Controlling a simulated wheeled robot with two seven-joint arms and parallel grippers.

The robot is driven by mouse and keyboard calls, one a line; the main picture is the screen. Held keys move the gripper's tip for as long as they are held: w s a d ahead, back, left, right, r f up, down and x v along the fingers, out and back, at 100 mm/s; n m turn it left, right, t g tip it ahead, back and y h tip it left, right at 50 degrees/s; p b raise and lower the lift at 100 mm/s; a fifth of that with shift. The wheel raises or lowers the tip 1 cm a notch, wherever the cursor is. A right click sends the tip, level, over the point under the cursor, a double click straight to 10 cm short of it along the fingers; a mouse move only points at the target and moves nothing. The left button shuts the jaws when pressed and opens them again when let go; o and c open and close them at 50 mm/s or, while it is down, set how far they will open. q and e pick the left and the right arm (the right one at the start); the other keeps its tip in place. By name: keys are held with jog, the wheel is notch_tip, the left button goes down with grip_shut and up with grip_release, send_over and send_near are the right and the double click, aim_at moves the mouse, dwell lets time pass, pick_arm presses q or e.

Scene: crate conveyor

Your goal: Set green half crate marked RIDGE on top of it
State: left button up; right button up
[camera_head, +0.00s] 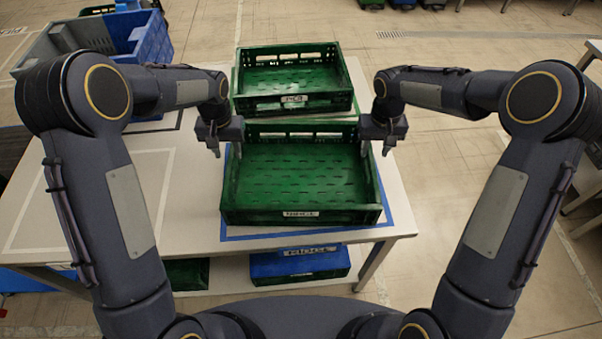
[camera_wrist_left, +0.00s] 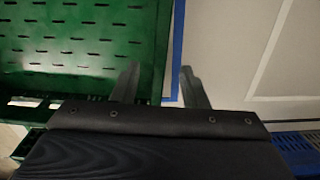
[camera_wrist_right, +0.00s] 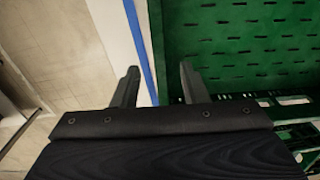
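A green half crate (camera_head: 301,216) stands on the white table inside a blue outline. Its front label is too small to read surely. A second green half crate (camera_head: 294,100) stands behind it, also with a front label. My left gripper (camera_head: 214,152) is at the near crate's left wall, towards the back. In the left wrist view its fingers (camera_wrist_left: 160,78) are apart, with the wall's rim line between them. My right gripper (camera_head: 388,150) is at the right wall. Its fingers (camera_wrist_right: 158,78) are apart either side of that rim line. Whether either gripper touches the crate is unclear.
A blue crate (camera_head: 300,264) with a label and a green crate (camera_head: 187,274) sit below the tabletop. Grey and blue crates (camera_head: 152,42) stand at the back left. The table's left part (camera_head: 110,200) is clear, with outlined areas.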

aim_at(230, 160)
pick_arm(q)
notch_tip(230, 160, down, 8)
jog(key=shift+r, duration=0.25)
pick_arm(e)
notch_tip(230, 160, down, 8)
jog(key=shift+r, duration=0.25)
pick_arm(q)
grip_shut()
pick_arm(e)
grip_shut()
jog(key=shift+r, duration=0.1)
